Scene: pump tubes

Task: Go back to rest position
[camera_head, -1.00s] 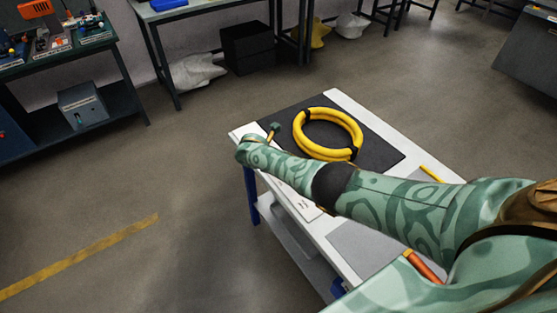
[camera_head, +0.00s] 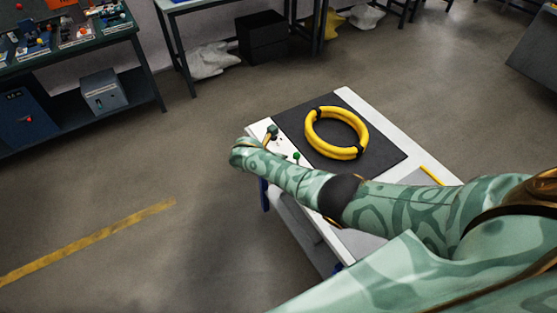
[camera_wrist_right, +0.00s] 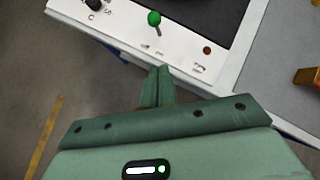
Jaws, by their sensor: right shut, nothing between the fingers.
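My right arm reaches in from the right in the head view, over the near side of a white bench (camera_head: 394,131). Its hand end is beside the bench's left corner; the fingers cannot be made out there. In the right wrist view my right gripper (camera_wrist_right: 158,75) is shut and empty. Its fingertips are just off the edge of the bench's white panel (camera_wrist_right: 125,22), apart from a green ball-topped lever (camera_wrist_right: 154,18). The lever also shows in the head view (camera_head: 296,155). A yellow coiled tube (camera_head: 357,120) lies on a dark mat (camera_head: 300,115). My left gripper is out of view.
A black knob (camera_wrist_right: 93,4) and a red-brown button (camera_wrist_right: 207,50) are on the panel. A yellow rod (camera_head: 431,175) lies at the bench's right. Workbenches with a grey box (camera_head: 104,91) stand at the back left. The floor left of the bench is clear.

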